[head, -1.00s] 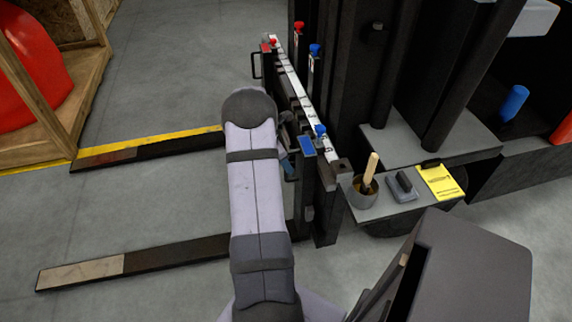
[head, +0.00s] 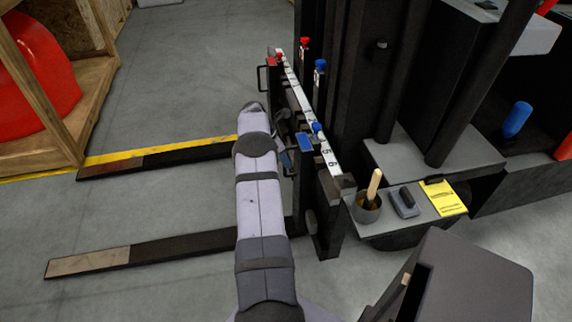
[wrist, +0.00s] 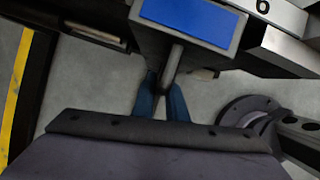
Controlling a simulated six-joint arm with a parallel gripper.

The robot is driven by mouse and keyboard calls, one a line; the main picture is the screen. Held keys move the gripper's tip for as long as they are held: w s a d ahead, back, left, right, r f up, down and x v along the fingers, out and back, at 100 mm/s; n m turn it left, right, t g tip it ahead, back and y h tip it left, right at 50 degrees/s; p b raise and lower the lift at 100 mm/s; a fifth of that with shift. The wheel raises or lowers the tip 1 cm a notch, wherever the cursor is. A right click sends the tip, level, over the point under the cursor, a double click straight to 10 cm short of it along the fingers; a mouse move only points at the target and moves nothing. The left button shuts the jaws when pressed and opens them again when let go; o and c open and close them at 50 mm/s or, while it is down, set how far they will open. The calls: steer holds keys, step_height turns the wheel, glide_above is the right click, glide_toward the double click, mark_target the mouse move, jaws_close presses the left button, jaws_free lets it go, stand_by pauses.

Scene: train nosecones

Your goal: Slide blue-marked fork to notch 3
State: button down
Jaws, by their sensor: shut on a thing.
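The blue-marked fork (head: 190,242) is the nearer of two long dark forks in the head view, its pale tip to the left. Its blue plate (head: 305,142) sits at the white numbered scale (head: 300,98), with a blue knob (head: 317,128) beside it, just beyond the 5 mark. The plate also shows at the top of the wrist view (wrist: 187,20). A grey handle (wrist: 174,62) extends below it. My gripper (wrist: 163,90) has its blue fingers closed around this handle. The number 3 is not clearly readable.
The farther fork (head: 185,155) lies by a yellow floor line, with a red plate (head: 275,62) at the scale's far end. A wooden crate (head: 95,105) stands left.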

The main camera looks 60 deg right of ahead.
steer(key=shift+w+d+r, duration=0.1)
steer(key=shift+w+d, duration=0.05)
steer(key=shift+d, duration=0.05)
steer(key=c, duration=1.8)
jaws_free()
steer(key=shift+o, duration=0.2)
steer(key=shift+a, duration=0.1)
steer(key=p+v, duration=0.1)
steer(key=v, duration=0.6)
steer(key=shift+r, duration=0.15)
